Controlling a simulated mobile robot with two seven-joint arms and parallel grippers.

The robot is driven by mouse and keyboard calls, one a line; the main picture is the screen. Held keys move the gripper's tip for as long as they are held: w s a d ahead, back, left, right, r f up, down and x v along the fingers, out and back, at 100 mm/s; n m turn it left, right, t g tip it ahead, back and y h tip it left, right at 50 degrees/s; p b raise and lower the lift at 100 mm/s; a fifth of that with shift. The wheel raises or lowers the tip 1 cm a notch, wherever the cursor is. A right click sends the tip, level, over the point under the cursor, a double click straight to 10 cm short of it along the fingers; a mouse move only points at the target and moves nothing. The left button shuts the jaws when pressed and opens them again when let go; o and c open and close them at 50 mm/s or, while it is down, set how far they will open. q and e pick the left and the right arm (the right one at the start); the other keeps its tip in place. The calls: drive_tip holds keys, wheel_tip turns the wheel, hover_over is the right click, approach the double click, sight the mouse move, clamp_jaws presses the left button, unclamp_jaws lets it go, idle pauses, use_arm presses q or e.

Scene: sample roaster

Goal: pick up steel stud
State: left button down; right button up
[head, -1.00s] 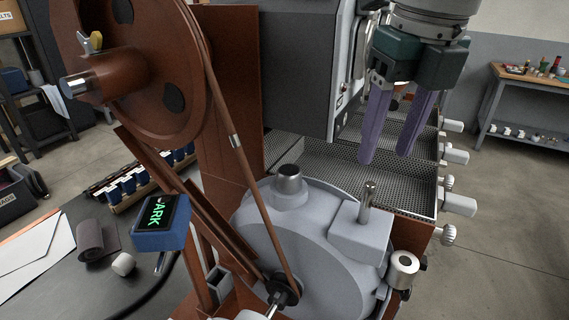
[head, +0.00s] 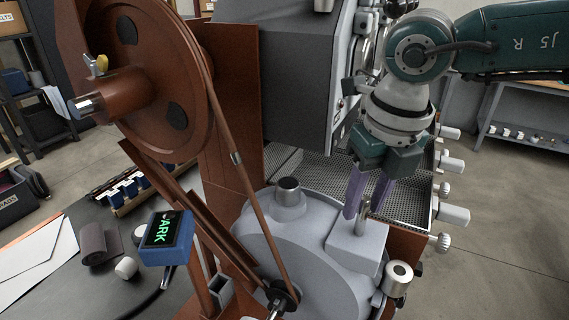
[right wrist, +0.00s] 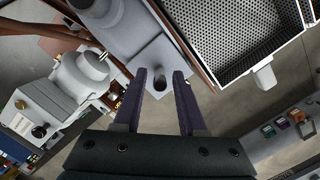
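The fingers (right wrist: 160,74) show a clear gap and are not closed on the stud. My left gripper is not in view.
A perforated steel tray (head: 310,178) lies behind the housing. A brown flywheel (head: 135,60) with a belt stands at left, beside a small display reading ARK (head: 165,236). A short metal cap (head: 289,188) rises left of the stud. A metal knob (head: 399,272) sits front right.

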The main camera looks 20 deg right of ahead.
clamp_jaws()
drive_tip(key=shift+r, duration=0.15)
idle(0.4)
